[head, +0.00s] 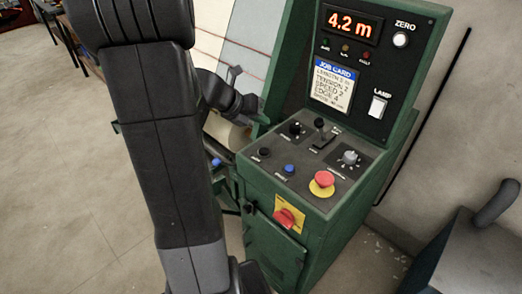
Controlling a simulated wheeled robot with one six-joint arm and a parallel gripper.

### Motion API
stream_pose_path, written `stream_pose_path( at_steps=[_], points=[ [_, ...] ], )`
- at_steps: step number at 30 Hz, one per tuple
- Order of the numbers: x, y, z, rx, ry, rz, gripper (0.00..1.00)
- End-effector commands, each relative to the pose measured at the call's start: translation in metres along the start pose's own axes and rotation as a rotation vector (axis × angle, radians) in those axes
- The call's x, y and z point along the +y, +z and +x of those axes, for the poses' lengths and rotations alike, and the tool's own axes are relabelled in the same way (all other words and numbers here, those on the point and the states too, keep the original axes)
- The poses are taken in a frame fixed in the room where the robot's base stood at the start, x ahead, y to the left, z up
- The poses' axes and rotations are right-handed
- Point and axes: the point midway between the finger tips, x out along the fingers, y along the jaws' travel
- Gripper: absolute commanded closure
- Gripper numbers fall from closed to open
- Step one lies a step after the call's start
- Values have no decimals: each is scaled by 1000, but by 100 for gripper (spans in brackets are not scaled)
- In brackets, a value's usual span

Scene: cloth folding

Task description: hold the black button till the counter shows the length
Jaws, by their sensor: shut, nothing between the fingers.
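The black button (264,152) sits at the left of the sloping panel on the green machine. It is uncovered, and nothing touches it. The counter (353,22) shows 4.2 m in orange digits. A job card (332,84) below it lists length, tension 2, speed 2 and edge 4; the length figure is too small to read surely. My gripper (247,104) is at the end of the dark wrist beside my upright arm, above and left of the black button and apart from it. It looks shut and empty, its fingertips small and dark.
A blue button (289,169) is close to the black one. A red emergency button (322,182), a knob (349,158) and a lever (320,124) share the panel. A red switch (287,218) is on the front. ZERO (400,40) and LAMP (378,107) controls are on the upright face.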

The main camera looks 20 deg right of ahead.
Motion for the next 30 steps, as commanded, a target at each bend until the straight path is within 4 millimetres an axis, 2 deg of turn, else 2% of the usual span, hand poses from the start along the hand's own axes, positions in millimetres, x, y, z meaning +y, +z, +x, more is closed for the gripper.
stream_pose_path(
  at_steps=[11,30],
  points=[
    [5,-5,7,0,0,0,100],
    [40,-40,55,0,0,-1,100]
  ],
)
